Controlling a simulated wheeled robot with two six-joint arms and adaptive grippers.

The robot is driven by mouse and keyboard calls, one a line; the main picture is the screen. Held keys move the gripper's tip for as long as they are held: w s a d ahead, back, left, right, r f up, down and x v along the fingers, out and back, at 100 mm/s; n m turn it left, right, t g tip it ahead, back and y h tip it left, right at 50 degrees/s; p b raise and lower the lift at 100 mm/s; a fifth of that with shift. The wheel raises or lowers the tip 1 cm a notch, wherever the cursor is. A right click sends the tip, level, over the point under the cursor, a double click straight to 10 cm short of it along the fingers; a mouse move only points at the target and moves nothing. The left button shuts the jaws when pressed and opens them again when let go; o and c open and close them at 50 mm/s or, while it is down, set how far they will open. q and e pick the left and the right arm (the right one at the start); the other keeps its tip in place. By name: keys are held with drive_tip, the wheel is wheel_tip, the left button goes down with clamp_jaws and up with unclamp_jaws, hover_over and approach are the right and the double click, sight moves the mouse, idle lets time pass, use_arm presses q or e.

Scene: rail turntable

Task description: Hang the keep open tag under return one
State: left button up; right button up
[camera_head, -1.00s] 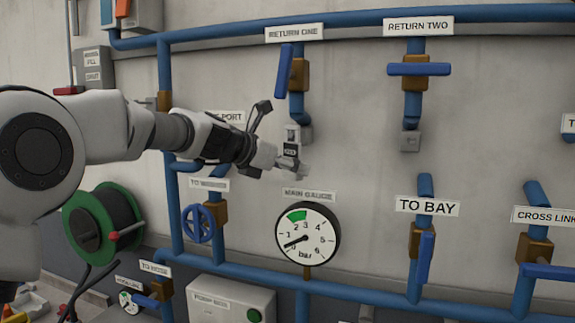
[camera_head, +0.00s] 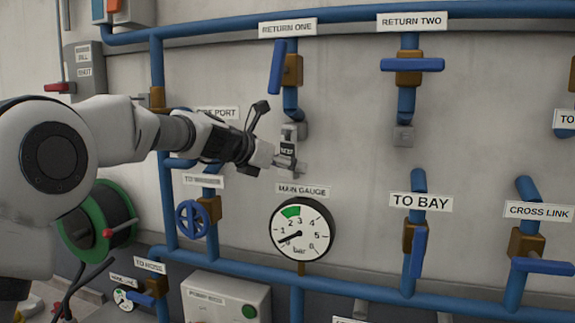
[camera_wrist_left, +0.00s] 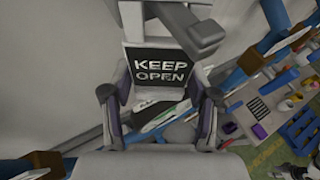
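The keep open tag (camera_head: 287,149) is a pale piece with a black face and white "KEEP OPEN" lettering. It stands upright just below the pipe end under the return one label (camera_head: 287,29). In the left wrist view the tag (camera_wrist_left: 160,68) fills the gap between my fingertips, below a grey fitting (camera_wrist_left: 190,35). My left gripper (camera_head: 283,162) is at its lower part, and the fingers (camera_wrist_left: 160,95) appear shut on its side edges. Whether the tag's top is around or only beside the fitting cannot be told. My right gripper is not in view.
The return one valve has a blue handle (camera_head: 276,67). The main gauge (camera_head: 301,230) is just below my left gripper. The return two valve (camera_head: 410,66) is to the right. Blue pipes run around the wall, and bare wall lies between return one and return two.

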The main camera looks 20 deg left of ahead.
use_arm(q)
drive_tip(key=shift+o, duration=0.8)
